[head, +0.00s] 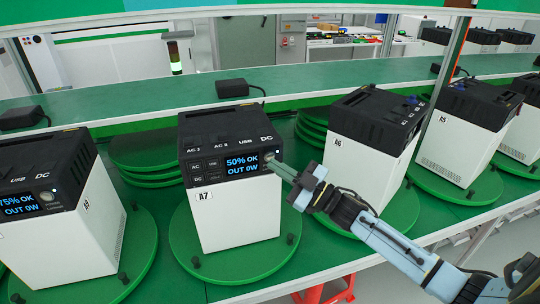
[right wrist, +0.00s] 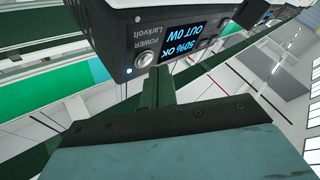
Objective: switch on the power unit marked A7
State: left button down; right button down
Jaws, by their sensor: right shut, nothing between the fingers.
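The power unit marked A7 (head: 237,215) is a white box with a black top, standing upright on a round green turntable plate (head: 178,247). Its lit screen (head: 242,163) reads 50% OK, OUT 0W. In the right wrist view the screen (right wrist: 183,41) appears tilted, with a round silver POWER button (right wrist: 145,60) and a small lit light (right wrist: 128,71) beside it. My right gripper (head: 283,172) is shut and empty, its tips at the right end of the front panel, hiding the button in the head view. In the right wrist view the fingers (right wrist: 160,82) reach right beside the button; I cannot tell whether they touch it. My left gripper is not in view.
Unit A6 (head: 362,152) and unit A5 (head: 452,150) stand to the right on their own green plates. Another unit (head: 90,220) with a lit 75% OK screen stands at the left. Black adapters (head: 232,88) sit on the green shelf behind.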

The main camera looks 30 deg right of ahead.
jog(key=shift+s, duration=0.1)
jog(key=s+p, duration=0.1)
jog(key=s, duration=0.1)
jog(key=s+a+p, duration=0.1)
jog(key=s, duration=0.2)
jog(key=shift+a+p, duration=0.15)
jog(key=shift+p, duration=0.2)
jog(key=shift+w+f, duration=0.1)
dwell(0.8)
